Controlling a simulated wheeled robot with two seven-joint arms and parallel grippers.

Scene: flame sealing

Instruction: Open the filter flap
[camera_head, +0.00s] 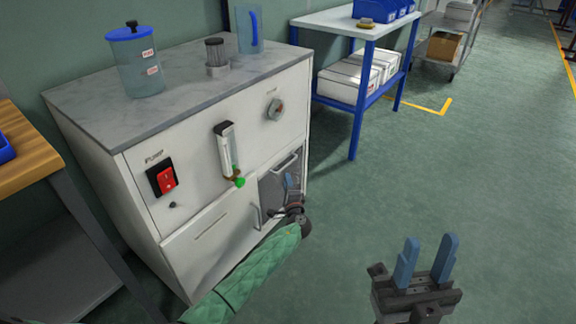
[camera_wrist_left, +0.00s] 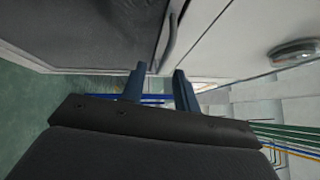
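The filter flap appears to be the dark grey panel (camera_head: 270,187) at the lower right of the white cabinet's front; it also fills the upper left of the left wrist view (camera_wrist_left: 85,35). My right gripper (camera_head: 428,250) is open and empty, over the floor.
A lidded jar (camera_head: 136,68) and a blue-handled jug (camera_head: 243,32) stand on top. A blue-legged table (camera_head: 356,110) stands behind. Floor at right is clear.

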